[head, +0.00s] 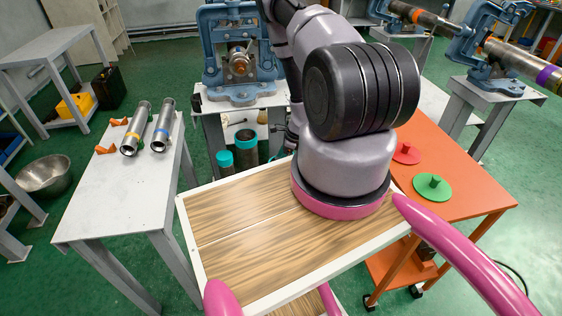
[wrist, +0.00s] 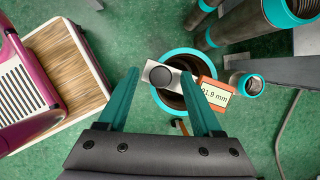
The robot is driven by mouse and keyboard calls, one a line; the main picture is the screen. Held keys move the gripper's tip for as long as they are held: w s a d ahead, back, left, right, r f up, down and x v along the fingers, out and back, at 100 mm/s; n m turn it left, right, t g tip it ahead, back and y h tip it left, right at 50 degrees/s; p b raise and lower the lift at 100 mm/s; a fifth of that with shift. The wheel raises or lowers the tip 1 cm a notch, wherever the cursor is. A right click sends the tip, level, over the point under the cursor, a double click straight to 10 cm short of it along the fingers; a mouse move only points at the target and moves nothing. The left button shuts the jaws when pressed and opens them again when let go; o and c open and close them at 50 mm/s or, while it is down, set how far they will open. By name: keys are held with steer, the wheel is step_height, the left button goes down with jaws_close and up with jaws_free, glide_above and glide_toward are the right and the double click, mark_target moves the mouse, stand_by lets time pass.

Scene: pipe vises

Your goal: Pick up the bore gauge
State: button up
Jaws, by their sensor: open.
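The bore gauge (wrist: 215,92) has an orange-framed display reading 91.9 mm, a pale metal bar and a dark round knob. In the wrist view it lies across the mouth of an upright pipe with a teal rim (wrist: 157,96). My gripper (wrist: 160,73) is open, with its two teal fingers on either side of the knob and bar. I cannot tell whether the fingers touch the gauge. The display sits just right of the right finger. In the head view my arm hides most of the gripper, and the gauge is not clearly visible.
Other teal-rimmed pipes (wrist: 288,12) stand close by on the green floor. A blue vise (head: 240,60) stands behind. A white table (head: 110,185) with two metal pipes is at left. An orange cart (head: 470,185) with red and green discs is at right.

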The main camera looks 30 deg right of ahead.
steer(key=shift+c, duration=0.3)
jaws_close()
stand_by(1.1)
